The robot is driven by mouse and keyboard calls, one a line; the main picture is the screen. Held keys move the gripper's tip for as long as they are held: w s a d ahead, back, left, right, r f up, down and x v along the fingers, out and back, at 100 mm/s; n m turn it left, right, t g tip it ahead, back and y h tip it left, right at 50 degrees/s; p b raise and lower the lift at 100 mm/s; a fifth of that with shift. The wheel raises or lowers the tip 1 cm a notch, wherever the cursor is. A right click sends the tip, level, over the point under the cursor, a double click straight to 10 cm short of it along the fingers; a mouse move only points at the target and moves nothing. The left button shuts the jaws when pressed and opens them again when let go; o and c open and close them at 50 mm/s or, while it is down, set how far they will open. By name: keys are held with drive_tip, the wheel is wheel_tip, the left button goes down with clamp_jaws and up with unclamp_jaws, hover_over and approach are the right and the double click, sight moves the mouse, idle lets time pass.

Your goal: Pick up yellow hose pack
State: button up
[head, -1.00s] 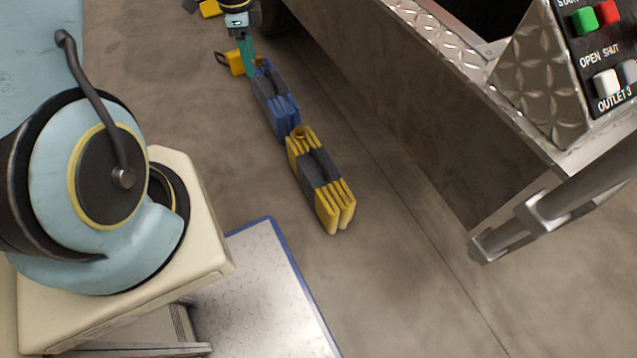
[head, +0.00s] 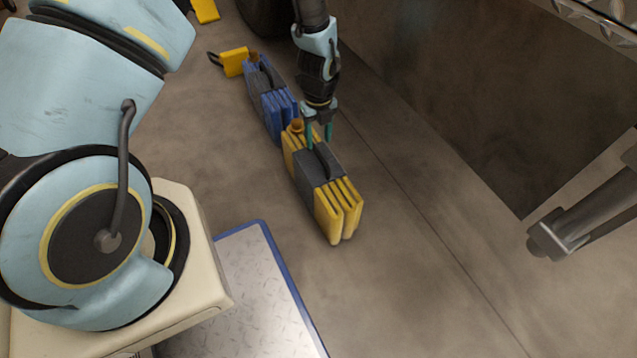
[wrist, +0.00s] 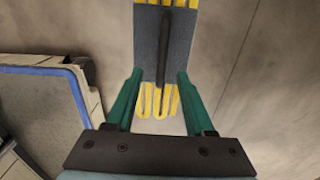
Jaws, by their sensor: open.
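The yellow hose pack (head: 336,208) stands on the floor, folded yellow hose with a dark grey band and a black handle on top. It also shows in the wrist view, where its grey band (wrist: 150,48) and handle lie ahead of my fingers. My gripper (head: 320,134) is open above the far end of the pack, its green fingers pointing down. In the wrist view the fingers (wrist: 160,88) stand to either side of the pack's near yellow loops, with nothing held between them. I cannot tell the exact height above the handle.
A blue hose pack (head: 270,98) stands just behind the yellow one. A yellow wedge-like object (head: 234,62) lies beyond it. A blue-edged metal plate (head: 250,285) is at the lower left. A grey metal bar (head: 585,215) juts in at right. Floor right of the pack is clear.

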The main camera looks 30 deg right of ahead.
sight(319, 152)
drive_tip(key=f+b, duration=0.1)
drive_tip(key=f, duration=0.4)
drive_tip(key=f+b, duration=0.1)
drive_tip(key=f, duration=0.2)
drive_tip(key=shift+w+d+f+b, duration=0.15)
drive_tip(key=shift+w+f+b, duration=0.05)
drive_tip(key=shift+w+b, duration=0.15)
clamp_jaws()
drive_tip(key=shift+d+r, duration=0.1)
idle(0.9)
